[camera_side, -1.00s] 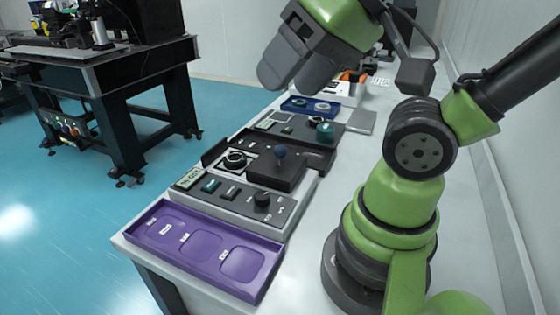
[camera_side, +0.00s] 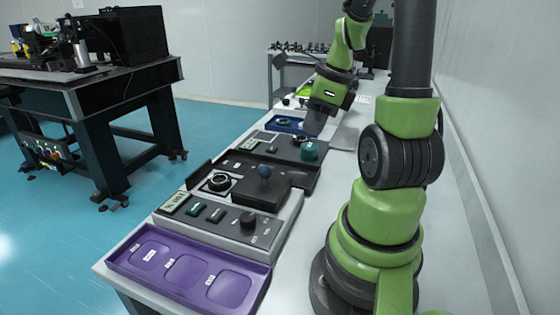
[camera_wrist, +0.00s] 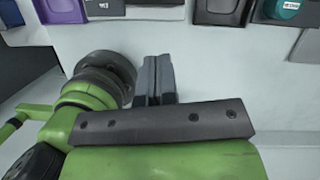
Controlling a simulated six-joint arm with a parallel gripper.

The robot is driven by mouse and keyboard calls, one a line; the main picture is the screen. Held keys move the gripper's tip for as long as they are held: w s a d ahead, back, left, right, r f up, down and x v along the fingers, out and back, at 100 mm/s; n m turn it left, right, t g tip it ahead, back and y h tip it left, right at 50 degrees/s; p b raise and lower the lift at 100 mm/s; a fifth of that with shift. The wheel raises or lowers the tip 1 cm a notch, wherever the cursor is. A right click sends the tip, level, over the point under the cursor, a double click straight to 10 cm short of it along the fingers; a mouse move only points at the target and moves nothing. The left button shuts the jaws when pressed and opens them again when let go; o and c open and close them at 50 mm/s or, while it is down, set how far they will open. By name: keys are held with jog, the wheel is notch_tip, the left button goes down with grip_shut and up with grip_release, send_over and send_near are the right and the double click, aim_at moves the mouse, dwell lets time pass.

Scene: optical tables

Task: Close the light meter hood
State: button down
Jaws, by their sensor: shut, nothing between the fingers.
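The light meter looks to be the grey unit (camera_side: 230,225) with a small display, buttons and a black knob, behind the purple tray in the side view. The sensor is uncovered. My gripper (camera_side: 314,126) is beyond the meter, by the rear unit with the teal knob. In the wrist view, my gripper (camera_wrist: 157,60) has its two grey fingers together, empty, over bare white bench. It is apart from the hood.
A purple tray (camera_side: 128,262) with shallow recesses lies at the front of the bench. Behind the meter are a unit with a teal knob (camera_side: 309,150) and a blue tray (camera_side: 272,124). Bare white bench (camera_wrist: 225,70) lies along my base.

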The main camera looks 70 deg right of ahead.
send_near(280, 186)
notch_tip(280, 186, down, 2)
jog(key=shift+w+a+f, duration=0.15)
jog(key=shift+w+f, duration=0.1)
jog(key=shift+w, duration=0.5)
jog(key=shift+w+a+f, duration=0.15)
jog(key=shift+w+f, duration=0.1)
jog(key=shift+w, duration=0.45)
jog(key=w, duration=1.2)
jog(key=shift+w, duration=0.15)
